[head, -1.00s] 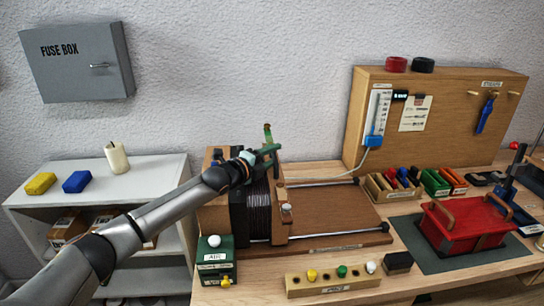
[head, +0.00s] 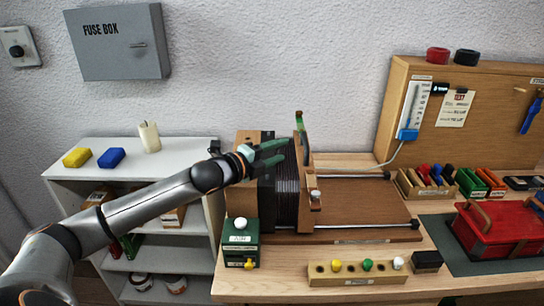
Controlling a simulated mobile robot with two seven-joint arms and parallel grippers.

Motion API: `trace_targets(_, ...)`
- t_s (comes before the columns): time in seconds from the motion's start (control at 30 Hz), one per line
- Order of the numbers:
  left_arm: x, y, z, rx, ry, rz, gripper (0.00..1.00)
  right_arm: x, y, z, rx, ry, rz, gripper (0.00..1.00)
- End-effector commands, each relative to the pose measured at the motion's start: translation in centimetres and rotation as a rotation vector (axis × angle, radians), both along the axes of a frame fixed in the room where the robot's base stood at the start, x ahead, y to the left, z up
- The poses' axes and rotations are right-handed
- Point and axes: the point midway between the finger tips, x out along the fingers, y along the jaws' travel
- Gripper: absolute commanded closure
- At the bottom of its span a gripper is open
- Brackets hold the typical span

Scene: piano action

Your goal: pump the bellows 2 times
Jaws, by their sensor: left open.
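The bellows stand on the workbench in the middle of the head view, with dark pleats (head: 287,197) between a wooden end box on the left and an upright wooden board (head: 308,190) on the right. An upright handle (head: 301,130) with a green top rises from that board. My left gripper (head: 284,153) is open above the pleats, just left of the handle, with its fingers pointing right. It appears empty and apart from the handle. My arm covers part of the end box. My right gripper is not in view.
Two guide rods run right from the board over a brown base (head: 360,205). A green box with a white knob (head: 240,237) stands at the front left. A wooden peg block (head: 355,278) lies in front. A red case (head: 497,232) sits on the right. A white shelf (head: 200,150) stands left.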

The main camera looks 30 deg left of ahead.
Motion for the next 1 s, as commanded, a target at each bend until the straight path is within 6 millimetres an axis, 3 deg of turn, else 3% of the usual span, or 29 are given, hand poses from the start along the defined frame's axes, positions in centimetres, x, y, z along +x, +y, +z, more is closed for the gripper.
trace_targets(0.3, -1.9, 0.4, 0.2, 0.001, 0.002, 0.001, 0.52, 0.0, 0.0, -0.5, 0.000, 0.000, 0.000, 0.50)
trace_targets(1.0, -1.9, 0.4, 0.3, -0.001, 0.001, 0.000, 0.52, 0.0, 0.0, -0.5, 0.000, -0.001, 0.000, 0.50)
